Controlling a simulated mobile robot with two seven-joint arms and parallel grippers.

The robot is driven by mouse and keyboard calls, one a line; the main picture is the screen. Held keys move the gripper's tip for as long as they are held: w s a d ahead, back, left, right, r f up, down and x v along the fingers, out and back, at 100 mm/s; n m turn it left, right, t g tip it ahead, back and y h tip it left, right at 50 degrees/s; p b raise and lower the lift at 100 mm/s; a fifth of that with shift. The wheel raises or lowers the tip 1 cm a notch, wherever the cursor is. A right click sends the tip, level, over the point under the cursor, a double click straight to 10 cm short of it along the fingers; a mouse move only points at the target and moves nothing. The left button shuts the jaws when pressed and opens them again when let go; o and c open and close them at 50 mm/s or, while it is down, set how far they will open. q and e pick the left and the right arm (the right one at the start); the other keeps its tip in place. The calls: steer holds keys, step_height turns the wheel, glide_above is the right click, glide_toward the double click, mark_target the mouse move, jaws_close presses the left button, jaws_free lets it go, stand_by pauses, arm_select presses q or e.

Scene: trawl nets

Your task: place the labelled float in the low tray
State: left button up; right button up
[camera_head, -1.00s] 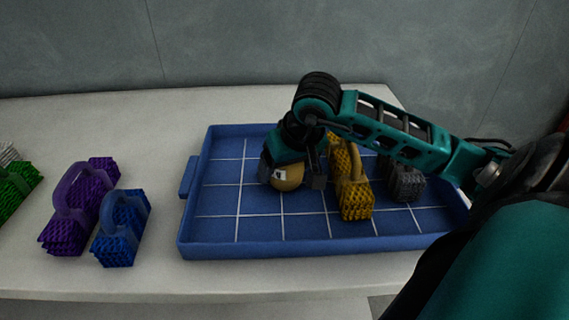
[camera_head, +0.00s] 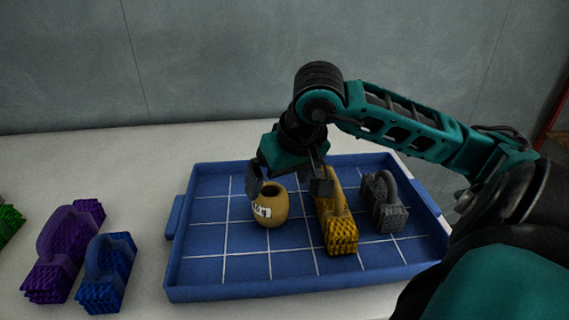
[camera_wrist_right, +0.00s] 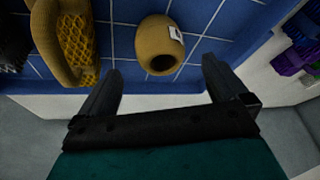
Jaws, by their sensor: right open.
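The labelled float (camera_head: 270,208) is a tan, rounded barrel shape with a dark hole in its top and a white label on its side. It stands on the floor of the low blue tray (camera_head: 222,289), left of the middle. In the right wrist view the float (camera_wrist_right: 158,42) lies beyond the fingertips, apart from them. My right gripper (camera_head: 292,188) is open and empty, just above and behind the float; its fingers also show in the right wrist view (camera_wrist_right: 162,80). My left gripper is not in view.
In the tray, right of the float, are a yellow net bundle with a handle (camera_head: 340,232) and a grey one (camera_head: 386,208). Left of the tray on the pale table are purple (camera_head: 66,250), blue (camera_head: 106,272) and green (camera_head: 8,222) bundles. The tray's left part is clear.

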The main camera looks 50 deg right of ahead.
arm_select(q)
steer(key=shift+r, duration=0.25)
arm_select(e)
steer(key=v, duration=0.3)
steer(key=shift+r, duration=0.1)
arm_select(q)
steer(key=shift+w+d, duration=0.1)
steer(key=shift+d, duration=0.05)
